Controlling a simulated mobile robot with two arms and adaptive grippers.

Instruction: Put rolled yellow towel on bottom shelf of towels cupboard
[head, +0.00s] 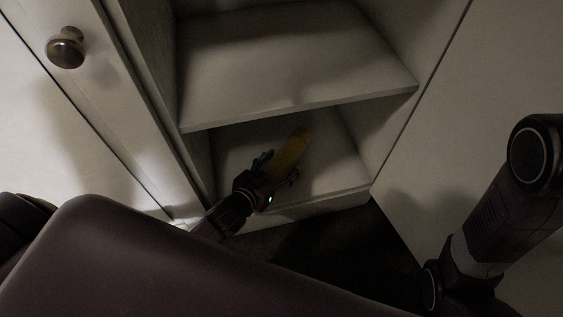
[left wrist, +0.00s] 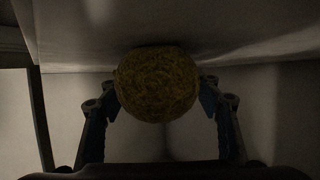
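The rolled yellow towel (head: 291,151) is inside the lower compartment of the cupboard, over the bottom shelf (head: 335,168). It points away from me, toward the back. My left gripper (head: 279,168) is at the compartment's front, with one finger on each side of the towel's near end. In the left wrist view, the towel's round end (left wrist: 157,85) sits between the fingers, which appear to touch both sides. Whether the towel rests on the shelf is hard to tell in the dim light. My right gripper is not visible; only the right arm shows.
The upper shelf (head: 290,60) is bare and hangs close above the lower compartment. A white door with a round metal knob (head: 67,47) stands at the left, and a white panel (head: 490,95) at the right. The bottom shelf shows free room right of the towel.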

